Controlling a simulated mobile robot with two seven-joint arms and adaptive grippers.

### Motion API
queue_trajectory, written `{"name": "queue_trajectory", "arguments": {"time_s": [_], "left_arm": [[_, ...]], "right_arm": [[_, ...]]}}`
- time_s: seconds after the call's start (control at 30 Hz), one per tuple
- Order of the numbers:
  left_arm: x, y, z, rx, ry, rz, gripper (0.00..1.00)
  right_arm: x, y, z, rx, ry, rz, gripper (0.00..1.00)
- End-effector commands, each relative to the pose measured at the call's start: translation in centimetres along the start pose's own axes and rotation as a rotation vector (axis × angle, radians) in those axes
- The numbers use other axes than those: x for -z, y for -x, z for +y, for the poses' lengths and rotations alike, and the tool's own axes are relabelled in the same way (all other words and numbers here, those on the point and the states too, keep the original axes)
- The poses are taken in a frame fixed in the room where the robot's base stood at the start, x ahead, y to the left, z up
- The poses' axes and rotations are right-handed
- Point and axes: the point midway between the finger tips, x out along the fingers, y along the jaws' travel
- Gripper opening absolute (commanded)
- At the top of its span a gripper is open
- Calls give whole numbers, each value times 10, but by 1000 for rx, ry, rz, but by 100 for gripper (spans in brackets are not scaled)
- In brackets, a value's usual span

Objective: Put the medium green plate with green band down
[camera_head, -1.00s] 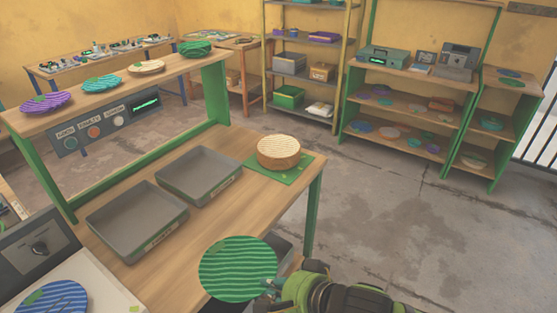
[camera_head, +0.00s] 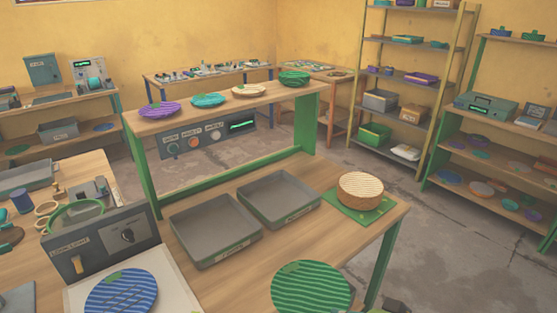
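The green plate with wavy stripes and a darker green patch near its upper left rim (camera_head: 313,288) is at the bottom of the view, in front of the wooden bench's near right part. The frame's lower edge cuts it off, and I cannot tell how high it is above the wood. My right gripper (camera_head: 392,306) shows only as a sliver at the bottom edge, by the plate's right rim. Its fingers are mostly out of frame; the earlier frame shows them closed on that rim. My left gripper is not in view.
Two grey trays (camera_head: 213,251) (camera_head: 279,220) stand on the bench (camera_head: 255,285). A round woven stack (camera_head: 361,189) sits on a green mat (camera_head: 342,205) at its right end. Several plates line the upper shelf (camera_head: 218,107). A blue plate (camera_head: 121,293) lies on the white press surface at lower left.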

Motion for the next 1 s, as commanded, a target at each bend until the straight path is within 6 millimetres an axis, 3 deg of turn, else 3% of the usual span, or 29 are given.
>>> {"name": "queue_trajectory", "arguments": {"time_s": [0.2, 0.53, 1.0], "left_arm": [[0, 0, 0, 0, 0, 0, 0], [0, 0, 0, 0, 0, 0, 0], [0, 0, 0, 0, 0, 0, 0]], "right_arm": [[26, 21, -20, 7, 67, -103, 0], [34, 65, -39, 3, 222, -297, 0], [33, 71, -40, -2, 238, -323, 0]]}}
